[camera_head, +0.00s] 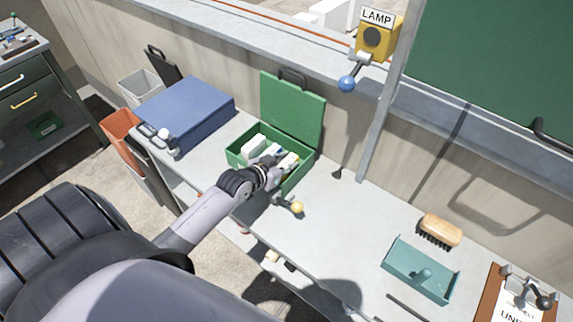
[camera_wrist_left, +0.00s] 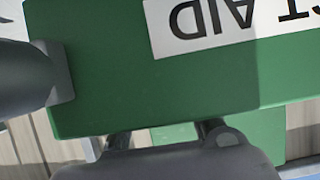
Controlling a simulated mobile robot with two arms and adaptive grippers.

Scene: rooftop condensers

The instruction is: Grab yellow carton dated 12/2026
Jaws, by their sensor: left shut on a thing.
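The open green first-aid box (camera_head: 236,160) stands on the bench with its lid (camera_head: 293,110) raised at the back. Several small, mostly white cartons (camera_head: 254,146) lie inside. I cannot make out a yellow carton or any date. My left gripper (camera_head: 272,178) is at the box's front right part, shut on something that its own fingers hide. My right gripper is not in view.
A blue case (camera_head: 188,108) stands left of the green box. A yellow-knobbed lever (camera_head: 297,207) is close to my gripper. A teal tray (camera_head: 420,270), a brush (camera_head: 440,230) and a clipboard (camera_head: 520,300) lie to the right. The bench between is mostly clear.

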